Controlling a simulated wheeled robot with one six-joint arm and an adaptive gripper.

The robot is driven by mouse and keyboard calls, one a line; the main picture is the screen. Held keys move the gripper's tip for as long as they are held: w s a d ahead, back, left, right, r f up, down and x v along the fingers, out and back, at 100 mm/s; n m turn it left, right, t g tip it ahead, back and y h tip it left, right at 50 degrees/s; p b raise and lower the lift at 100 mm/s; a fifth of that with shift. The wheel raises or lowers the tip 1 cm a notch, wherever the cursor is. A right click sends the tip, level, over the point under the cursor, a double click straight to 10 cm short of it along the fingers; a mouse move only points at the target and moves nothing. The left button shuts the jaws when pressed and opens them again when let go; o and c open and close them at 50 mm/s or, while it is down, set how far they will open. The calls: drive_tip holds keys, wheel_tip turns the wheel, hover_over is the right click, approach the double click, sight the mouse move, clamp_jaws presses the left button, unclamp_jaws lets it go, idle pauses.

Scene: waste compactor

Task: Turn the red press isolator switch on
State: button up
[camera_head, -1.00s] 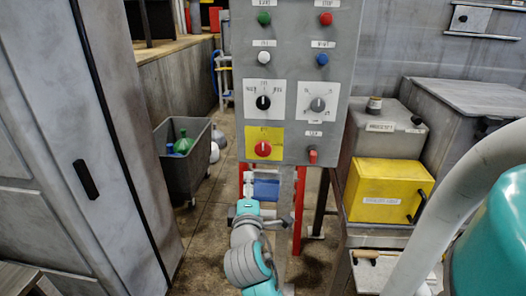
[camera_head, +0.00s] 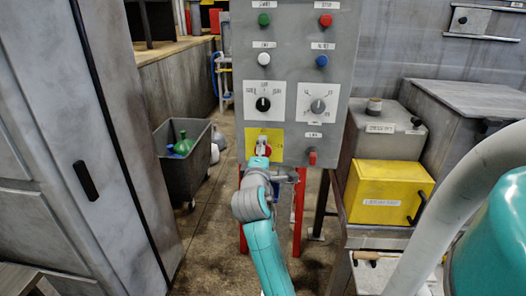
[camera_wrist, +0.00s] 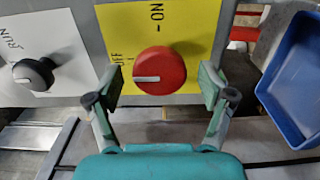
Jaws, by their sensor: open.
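The red isolator switch (camera_wrist: 160,70) is a round red knob on a yellow plate (camera_wrist: 190,22) marked OFF and ON. Its white mark points left in the wrist view, at the OFF side; ON is printed above the knob. My gripper (camera_wrist: 160,86) is open, with one finger on each side of the knob and a gap showing on both sides. In the head view my gripper (camera_head: 262,148) is in front of the yellow plate (camera_head: 254,133) and hides most of the red knob.
The grey panel (camera_head: 290,65) also carries a black selector (camera_head: 263,104), a grey selector (camera_head: 318,105), several push buttons and a small red switch (camera_head: 312,157). A blue tray (camera_wrist: 295,85) is at the right in the wrist view. A yellow box (camera_head: 385,190) stands right of the panel.

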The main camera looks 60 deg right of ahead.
drive_tip(key=shift+w+d, duration=0.25)
drive_tip(key=shift+d, duration=0.45)
drive_tip(key=c, duration=1.2)
